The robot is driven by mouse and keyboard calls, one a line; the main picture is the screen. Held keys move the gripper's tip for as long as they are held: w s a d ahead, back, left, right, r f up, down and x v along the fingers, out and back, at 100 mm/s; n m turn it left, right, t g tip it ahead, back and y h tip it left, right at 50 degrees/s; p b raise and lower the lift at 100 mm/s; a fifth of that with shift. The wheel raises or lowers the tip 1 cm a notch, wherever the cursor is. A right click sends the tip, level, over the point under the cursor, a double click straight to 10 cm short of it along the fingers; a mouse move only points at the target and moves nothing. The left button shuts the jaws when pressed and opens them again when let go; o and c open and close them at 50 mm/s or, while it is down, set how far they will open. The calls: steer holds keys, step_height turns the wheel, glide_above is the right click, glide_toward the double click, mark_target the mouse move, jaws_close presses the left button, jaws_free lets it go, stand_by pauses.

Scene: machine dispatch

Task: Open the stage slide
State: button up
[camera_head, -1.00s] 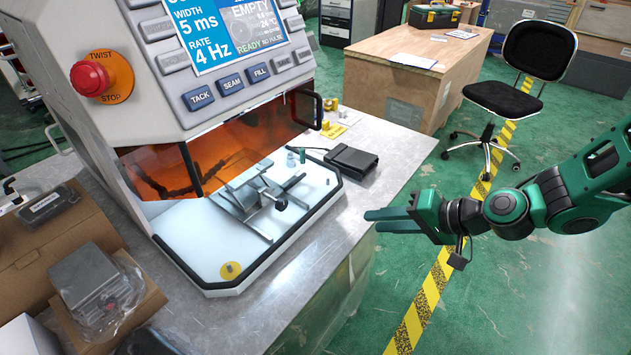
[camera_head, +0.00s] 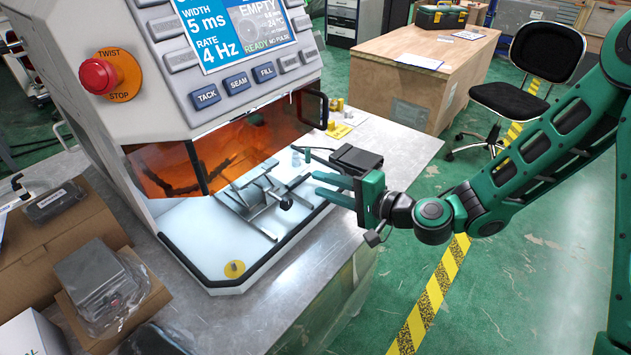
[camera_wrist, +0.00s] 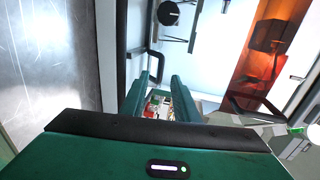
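The stage slide (camera_head: 262,205) is a grey metal assembly on the white floor of the machine's chamber, with a black round knob (camera_head: 286,203) at its front. The knob also shows at the top of the wrist view (camera_wrist: 168,13). My gripper (camera_head: 317,183) is at the right edge of the white floor, its fingers pointing left toward the knob. In the wrist view its two green fingers (camera_wrist: 158,85) stand apart with nothing held between them. A gap separates the fingertips from the knob.
The machine (camera_head: 215,70) has an amber window (camera_head: 235,150) above the stage. A black box (camera_head: 355,160) lies on the metal table beside my gripper. A black rim (camera_head: 205,275) edges the white floor. Cardboard boxes (camera_head: 60,240) stand at the left.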

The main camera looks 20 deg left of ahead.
steer(key=shift+x, duration=2)
